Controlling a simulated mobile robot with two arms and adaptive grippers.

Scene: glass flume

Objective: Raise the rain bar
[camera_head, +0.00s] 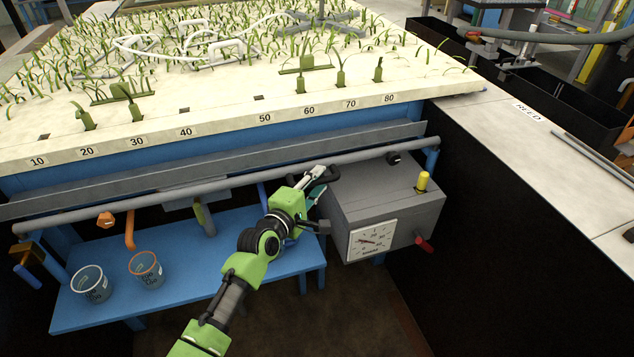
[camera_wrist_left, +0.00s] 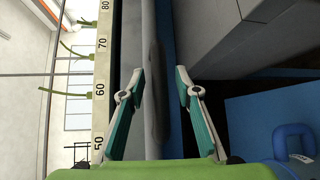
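A long grey bar (camera_head: 240,184), which I take to be the rain bar, runs along the front of the planted bed, below its numbered edge. A dark grip (camera_head: 328,178) shows at the bar beside my left gripper (camera_head: 316,183). In the left wrist view the grey bar (camera_wrist_left: 148,30) runs up the picture, with the dark grip (camera_wrist_left: 156,90) on it. My left gripper's two teal-padded fingers (camera_wrist_left: 160,82) stand apart on either side of the grip. I cannot tell whether either finger touches it. My right gripper is not in view.
A grey box with a dial (camera_head: 385,205), a yellow knob (camera_head: 423,181) and a red handle (camera_head: 424,244) stands right of my gripper. Two cups (camera_head: 91,284) (camera_head: 146,270) stand on the blue bench (camera_head: 205,245). Thin green plants cover the bed (camera_head: 215,100).

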